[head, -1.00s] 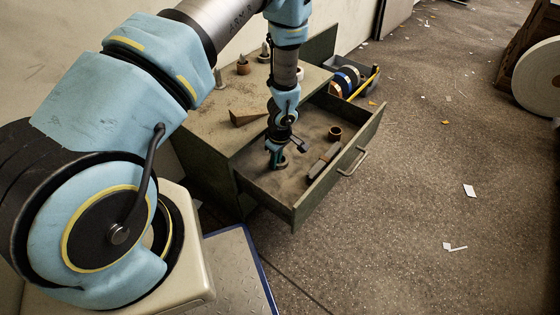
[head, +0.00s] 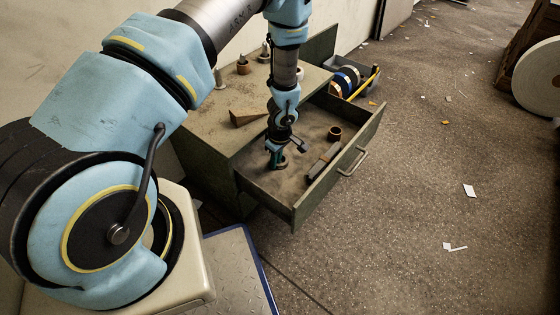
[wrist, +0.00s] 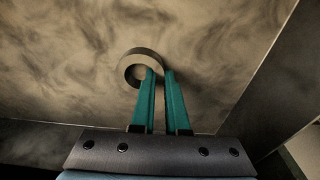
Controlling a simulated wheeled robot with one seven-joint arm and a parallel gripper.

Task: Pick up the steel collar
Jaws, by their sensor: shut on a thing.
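The steel collar (wrist: 129,67) is a grey ring lying in the open drawer (head: 297,209). My gripper (wrist: 160,73) points down at it with two teal fingers. The fingers are shut on the collar's right wall, one finger at the ring's opening and the other outside. In the head view my gripper (head: 276,162) is low in the drawer, and the collar shows only as a small ring at the fingertips, partly hidden by them.
A brown ring (head: 334,133) and a dark long block (head: 323,161) lie in the drawer to the right. A wooden wedge (head: 247,117) and several posts stand on the cabinet top (head: 210,125). A second tray (head: 365,87) with rolls is behind. The drawer walls surround my gripper.

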